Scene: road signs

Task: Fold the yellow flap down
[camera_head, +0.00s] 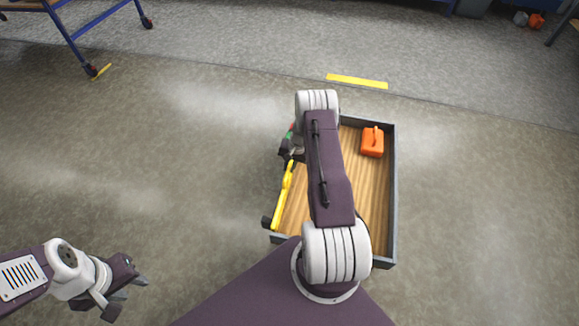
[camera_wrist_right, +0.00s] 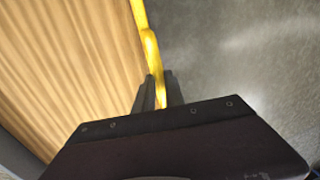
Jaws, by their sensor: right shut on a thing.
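The yellow flap (camera_head: 284,196) is a narrow yellow strip along the left side of a wooden-floored, grey-rimmed bed. My right gripper (camera_head: 291,151) is at the far end of the visible strip, partly hidden by my right arm. In the right wrist view, the dark fingers of my right gripper (camera_wrist_right: 156,92) are shut on the yellow flap (camera_wrist_right: 150,50), with the wooden floor to its left. I cannot tell how far the flap is tilted. My left gripper (camera_head: 126,297) is open and empty over the floor at the lower left, well away from the bed.
The bed (camera_head: 393,190) holds an orange canister (camera_head: 372,142) at its far right. A small green and red part (camera_head: 289,133) shows beside my right wrist. A blue wheeled frame (camera_head: 75,40) stands at the far left. The floor around the bed is clear.

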